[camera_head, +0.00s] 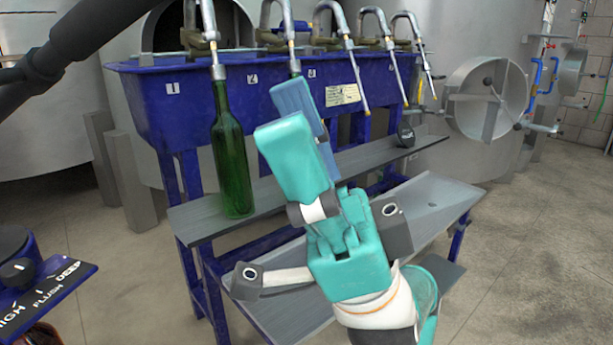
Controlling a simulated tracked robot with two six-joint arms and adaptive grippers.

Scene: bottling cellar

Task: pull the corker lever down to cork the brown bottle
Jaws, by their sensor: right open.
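The corker shows only in part at the left edge, as a dark blue plate (62,285) lettered HIGH, FLUSH and DEEP with a black knob (18,271). A thick black bar, apparently the raised corker lever (100,25), slants across the upper left corner and leaves the picture at the top. A small brown patch lies below the plate; I cannot tell whether it is the brown bottle. My teal right gripper (287,110) is open and empty in the middle, well to the right of the lever and plate. My left gripper is out of view.
A blue filler trough (210,95) with several metal spouts stands behind my right gripper. A green bottle (232,160) stands upright under its first spout, on a grey shelf (195,220). Steel tanks stand behind. The floor (110,250) between plate and filler is clear.

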